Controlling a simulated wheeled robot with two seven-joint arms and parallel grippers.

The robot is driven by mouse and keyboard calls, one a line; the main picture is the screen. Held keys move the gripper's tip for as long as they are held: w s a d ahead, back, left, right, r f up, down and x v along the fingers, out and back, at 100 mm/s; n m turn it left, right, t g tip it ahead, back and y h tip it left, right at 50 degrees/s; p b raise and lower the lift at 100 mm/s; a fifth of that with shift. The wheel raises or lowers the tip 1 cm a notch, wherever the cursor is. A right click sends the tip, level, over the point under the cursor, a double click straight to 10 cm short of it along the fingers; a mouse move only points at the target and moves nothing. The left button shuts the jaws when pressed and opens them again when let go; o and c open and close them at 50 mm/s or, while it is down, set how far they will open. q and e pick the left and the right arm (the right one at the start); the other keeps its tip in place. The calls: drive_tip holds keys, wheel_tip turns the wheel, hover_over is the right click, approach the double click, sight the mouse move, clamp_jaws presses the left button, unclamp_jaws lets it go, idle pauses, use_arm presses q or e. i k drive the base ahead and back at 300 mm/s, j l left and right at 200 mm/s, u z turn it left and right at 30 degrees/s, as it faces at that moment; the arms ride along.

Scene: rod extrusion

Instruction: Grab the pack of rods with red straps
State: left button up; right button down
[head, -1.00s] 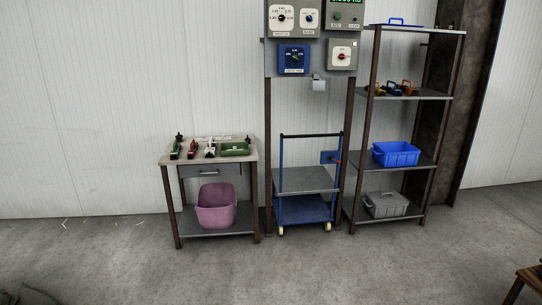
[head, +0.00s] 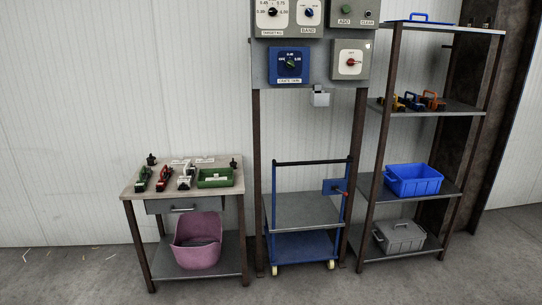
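I cannot make out a pack of rods with red straps for certain. On the work table (head: 222,187) at the left, several small items stand in a row: a green one (head: 143,180), a red one (head: 164,179) and a white one (head: 186,178). Each has dark parts, and they are too small to tell whether any is a rod pack. A green tray (head: 215,178) with a white label lies to their right. Neither of my grippers is in view.
A pink tub (head: 197,240) stands on the table's lower shelf. A blue two-deck cart (head: 303,245) stands under a control panel (head: 312,65). A shelf rack (head: 405,196) at the right holds a blue crate (head: 414,182) and a grey box (head: 400,238). Some concrete floor shows in front.

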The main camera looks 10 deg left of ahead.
sight(160, 185)
drive_tip(key=i, duration=1.45)
drive_tip(key=i+l+u, duration=0.15)
drive_tip(key=i+u, duration=0.25)
drive_tip(key=i, duration=0.25)
drive_tip(key=i+l+u, duration=0.4)
drive_tip(key=i, duration=0.2)
drive_tip(key=i+l+u, duration=0.4)
drive_tip(key=i, duration=0.2)
